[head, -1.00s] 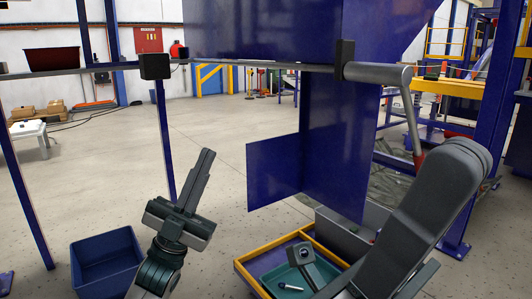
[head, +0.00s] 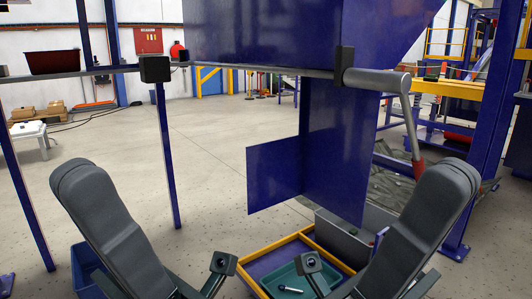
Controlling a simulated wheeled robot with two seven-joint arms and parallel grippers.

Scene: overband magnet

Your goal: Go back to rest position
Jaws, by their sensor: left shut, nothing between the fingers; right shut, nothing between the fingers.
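My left gripper (head: 222,264) is low in the head view, left of centre. My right gripper (head: 309,262) is low and right of centre, in front of the teal tray. Both are shut and empty, and foreshortened, so their fingers are hard to make out. My two arms are folded in a near mirror image, with the elbows raised at the left and right. The lower parts of both arms run out of the bottom of the picture.
A teal tray (head: 271,280) with a small pale cylinder (head: 290,290) lies in a yellow-edged box (head: 262,256). A grey bin (head: 345,240) stands behind it. A blue bin (head: 83,262) is partly hidden by my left arm. Blue panels (head: 340,150) and a horizontal rail cross ahead.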

